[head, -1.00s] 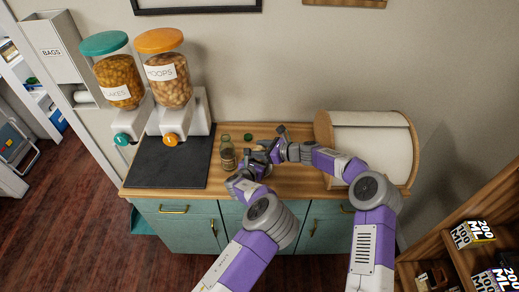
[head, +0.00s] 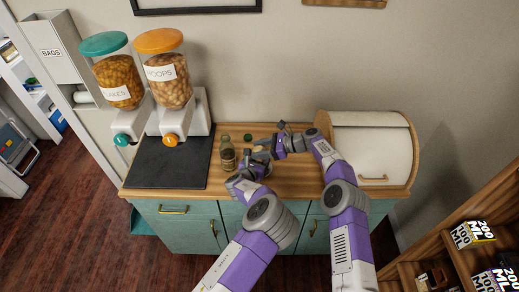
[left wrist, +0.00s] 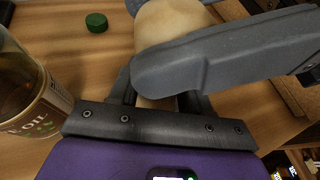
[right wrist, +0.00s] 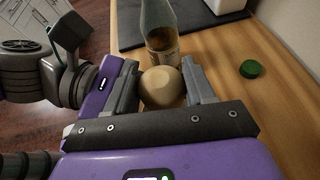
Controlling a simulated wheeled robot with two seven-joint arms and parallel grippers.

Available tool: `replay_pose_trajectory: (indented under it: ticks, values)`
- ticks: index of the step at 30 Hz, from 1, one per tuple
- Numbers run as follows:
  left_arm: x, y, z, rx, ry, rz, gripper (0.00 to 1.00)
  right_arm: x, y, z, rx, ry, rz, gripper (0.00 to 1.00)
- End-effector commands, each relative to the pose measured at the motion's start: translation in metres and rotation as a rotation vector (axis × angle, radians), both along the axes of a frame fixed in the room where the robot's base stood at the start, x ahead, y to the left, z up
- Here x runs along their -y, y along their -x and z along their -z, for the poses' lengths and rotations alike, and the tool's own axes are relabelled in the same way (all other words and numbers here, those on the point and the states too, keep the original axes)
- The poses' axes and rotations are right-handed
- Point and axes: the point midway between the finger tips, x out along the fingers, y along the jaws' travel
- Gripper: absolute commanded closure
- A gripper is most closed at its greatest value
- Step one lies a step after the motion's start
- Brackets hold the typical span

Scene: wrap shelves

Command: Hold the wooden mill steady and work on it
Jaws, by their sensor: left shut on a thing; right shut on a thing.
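The wooden mill shows as a pale round knob (right wrist: 162,87) between the fingers of my right gripper (right wrist: 160,82) in the right wrist view. In the left wrist view the pale mill top (left wrist: 168,28) rises behind a grey finger, with part of the body hidden. My left gripper (left wrist: 165,85) is shut on the mill lower down. In the head view my right gripper (head: 276,137) is above and right of my left gripper (head: 257,163), both over the counter. The grippers hide most of the mill there.
An open oil bottle (head: 228,155) stands close left of the grippers. A green cap (head: 248,137) lies behind it. A dark mat (head: 165,165) with two cereal dispensers (head: 170,80) is at left, a bread bin (head: 370,150) at right. Wooden counter (head: 300,185) in front is clear.

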Motion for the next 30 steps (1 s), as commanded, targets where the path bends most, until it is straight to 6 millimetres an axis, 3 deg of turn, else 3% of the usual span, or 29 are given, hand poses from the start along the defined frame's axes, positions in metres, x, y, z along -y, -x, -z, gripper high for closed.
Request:
replay_pose_trajectory:
  ticks: [11, 12, 15, 30]
  values:
    - [0.0031, 0.0011, 0.0007, 0.0, -0.003, 0.009, 0.9, 0.0002, -0.0006, 0.0014, 0.004, 0.006, 0.0, 0.77]
    - [0.003, 0.0011, 0.0007, -0.001, -0.003, 0.008, 0.9, 0.0002, -0.0006, 0.0014, 0.003, 0.005, 0.001, 0.4]
    - [0.0025, 0.0009, 0.0007, -0.001, -0.002, 0.007, 0.9, 0.0, -0.0002, 0.0013, 0.002, 0.004, -0.001, 0.25]
    - [-0.0003, 0.0, 0.0008, -0.001, -0.003, 0.0, 0.9, -0.0016, 0.0011, 0.0017, -0.003, -0.001, 0.027, 0.23]
